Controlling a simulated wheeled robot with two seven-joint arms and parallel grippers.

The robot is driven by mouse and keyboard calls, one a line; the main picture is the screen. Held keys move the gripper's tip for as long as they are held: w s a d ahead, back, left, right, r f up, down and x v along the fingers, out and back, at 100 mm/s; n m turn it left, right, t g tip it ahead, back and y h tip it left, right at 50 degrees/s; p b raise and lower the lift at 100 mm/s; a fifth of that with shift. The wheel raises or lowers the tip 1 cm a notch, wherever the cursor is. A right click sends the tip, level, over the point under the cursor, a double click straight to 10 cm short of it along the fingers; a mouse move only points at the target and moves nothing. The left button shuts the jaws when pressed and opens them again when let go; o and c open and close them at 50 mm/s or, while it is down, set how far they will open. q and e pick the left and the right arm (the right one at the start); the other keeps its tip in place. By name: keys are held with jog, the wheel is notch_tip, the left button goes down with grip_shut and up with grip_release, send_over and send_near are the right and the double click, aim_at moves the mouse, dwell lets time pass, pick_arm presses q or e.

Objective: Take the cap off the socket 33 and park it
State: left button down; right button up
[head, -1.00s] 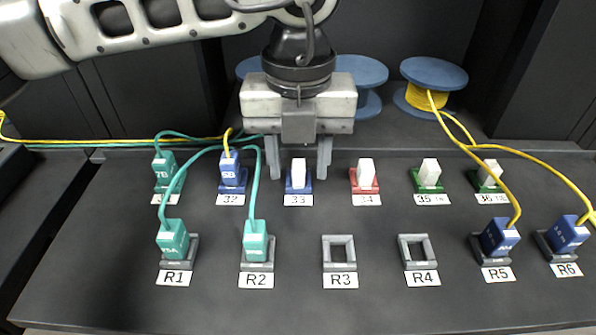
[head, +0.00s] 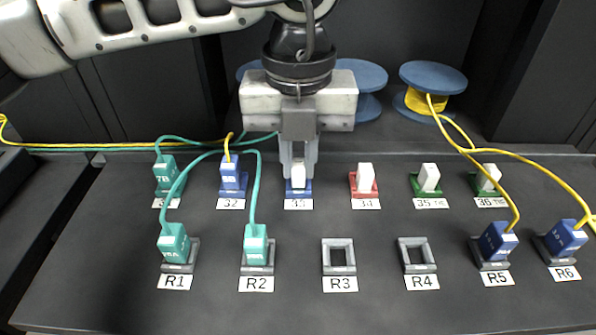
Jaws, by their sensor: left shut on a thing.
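The socket 33 (head: 299,190) is a blue base in the back row, with its label in front. A white cap (head: 298,176) stands upright in it. My left gripper (head: 299,172) reaches down from above and behind, and its fingers are shut on the white cap. The cap is still at the socket; I cannot tell whether it has lifted at all. The fingers hide the cap's sides. My right gripper is not in view.
In the front row, square holders R3 (head: 339,257) and R4 (head: 417,255) are empty. R1, R2, R5 and R6 hold cabled plugs. A blue cabled plug (head: 232,176) at 32 and a capped red socket 34 (head: 364,185) flank socket 33. Cable spools (head: 433,80) stand behind.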

aim_at(299, 163)
pick_arm(q)
jog(key=shift+r+p, duration=1.15)
jog(key=shift+r, duration=1.45)
